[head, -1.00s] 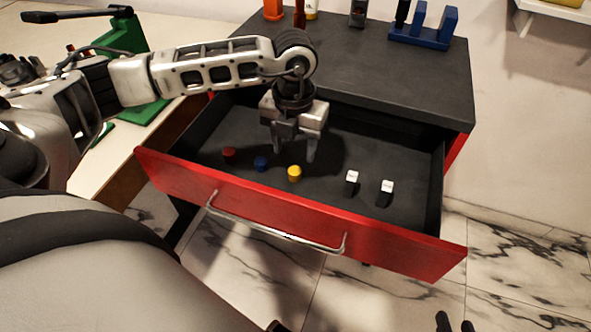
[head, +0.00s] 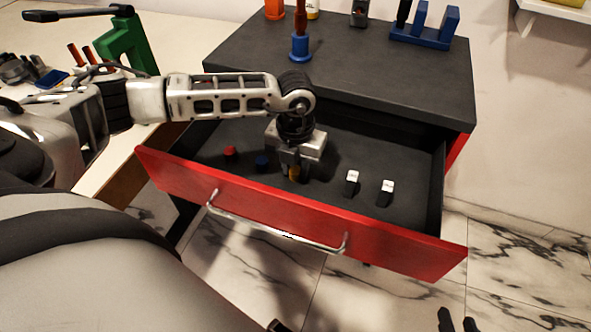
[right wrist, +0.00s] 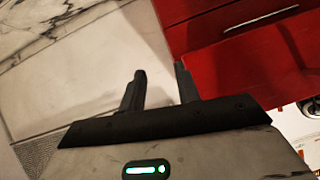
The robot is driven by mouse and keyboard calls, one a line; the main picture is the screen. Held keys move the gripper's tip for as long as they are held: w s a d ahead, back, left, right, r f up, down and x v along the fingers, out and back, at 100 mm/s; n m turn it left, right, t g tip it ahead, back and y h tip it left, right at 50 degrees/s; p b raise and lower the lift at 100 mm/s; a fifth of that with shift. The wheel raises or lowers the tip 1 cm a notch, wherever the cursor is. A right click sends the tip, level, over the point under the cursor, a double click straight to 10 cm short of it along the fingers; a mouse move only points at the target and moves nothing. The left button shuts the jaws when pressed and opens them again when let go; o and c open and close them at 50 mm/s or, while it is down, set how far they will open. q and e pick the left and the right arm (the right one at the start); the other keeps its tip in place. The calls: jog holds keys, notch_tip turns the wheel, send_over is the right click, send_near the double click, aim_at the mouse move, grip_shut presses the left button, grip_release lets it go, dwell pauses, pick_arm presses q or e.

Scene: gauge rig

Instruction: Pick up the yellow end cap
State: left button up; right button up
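The yellow end cap (head: 293,175) is in the open red drawer and mostly hidden by my left gripper. My left gripper (head: 297,171) points down into the drawer, its fingers at the cap. I cannot tell whether the fingers touch or grip it. My right gripper (right wrist: 160,73) is open and empty, outside the drawer; its dark fingertips also show at the bottom right of the head view (head: 457,320).
A red cap (head: 230,151) and a blue cap (head: 262,161) lie left of the yellow one. Two black-and-white pieces (head: 352,177) (head: 387,186) lie to the right. The red drawer front (head: 300,222) has a metal handle. A dark cabinet top (head: 385,75) overhangs behind.

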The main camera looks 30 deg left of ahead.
pick_arm(q)
jog(key=c, duration=0.3)
jog(key=shift+r, duration=0.1)
